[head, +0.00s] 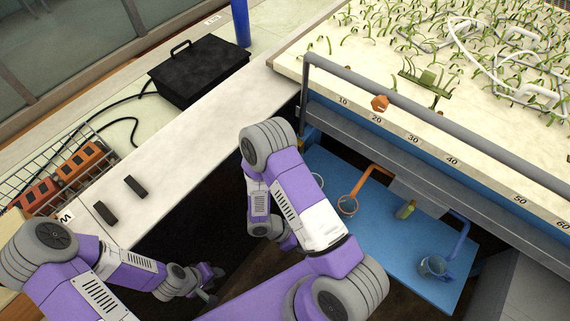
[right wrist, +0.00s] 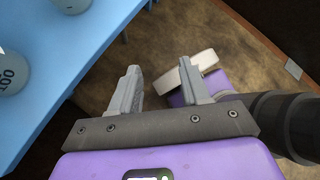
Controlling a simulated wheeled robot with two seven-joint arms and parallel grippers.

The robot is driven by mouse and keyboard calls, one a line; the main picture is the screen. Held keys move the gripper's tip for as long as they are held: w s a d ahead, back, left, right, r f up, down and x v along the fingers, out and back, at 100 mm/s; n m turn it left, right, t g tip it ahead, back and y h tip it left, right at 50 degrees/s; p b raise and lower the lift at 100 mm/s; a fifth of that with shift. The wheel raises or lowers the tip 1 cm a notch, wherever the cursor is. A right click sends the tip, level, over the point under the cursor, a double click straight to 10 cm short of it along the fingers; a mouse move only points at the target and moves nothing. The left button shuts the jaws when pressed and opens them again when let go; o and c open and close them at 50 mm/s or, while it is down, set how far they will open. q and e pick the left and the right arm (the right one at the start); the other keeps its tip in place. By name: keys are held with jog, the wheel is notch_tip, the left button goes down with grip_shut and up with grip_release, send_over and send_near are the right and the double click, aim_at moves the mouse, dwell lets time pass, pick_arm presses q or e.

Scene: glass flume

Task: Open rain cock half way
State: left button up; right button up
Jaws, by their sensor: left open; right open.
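I cannot tell for sure which part is the rain cock. An orange six-sided knob (head: 380,103) sits at the front edge of the planted bed, near the grey rail. A small yellow piece (head: 405,210) is under the bed, above the blue shelf. My left gripper (head: 211,287) is open and empty, low at the left, well away from both. My right gripper (right wrist: 165,88) is open and empty in the right wrist view, over the brown floor beside the blue shelf. In the head view my right arm mostly hides it.
The blue shelf (head: 385,235) carries a glass beaker (head: 434,266) and a ring-topped vessel (head: 347,205) under an orange pipe (head: 374,176). A grey rail (head: 440,122) runs along the bed. A black box (head: 200,70) and a wire basket (head: 60,165) stand at the left.

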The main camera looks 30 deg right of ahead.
jog(key=w+d+r+n+t+h+b, duration=0.15)
jog(key=w+d+n+t+h, duration=0.35)
jog(key=w, duration=0.5)
jog(key=w+a+r+n+t+h+b, duration=0.1)
jog(key=w+a+r+n+t, duration=0.1)
jog(key=w+r+n+t, duration=0.25)
jog(key=w+a+r+n+t+h, duration=0.1)
jog(key=w+a+r+t+h, duration=0.15)
jog(key=w+t, duration=0.45)
jog(key=w+d+g+b, duration=0.1)
jog(key=w+d, duration=0.4)
jog(key=d, duration=0.1)
jog(key=shift+r+y, duration=0.15)
jog(key=shift+y, duration=0.2)
grip_shut()
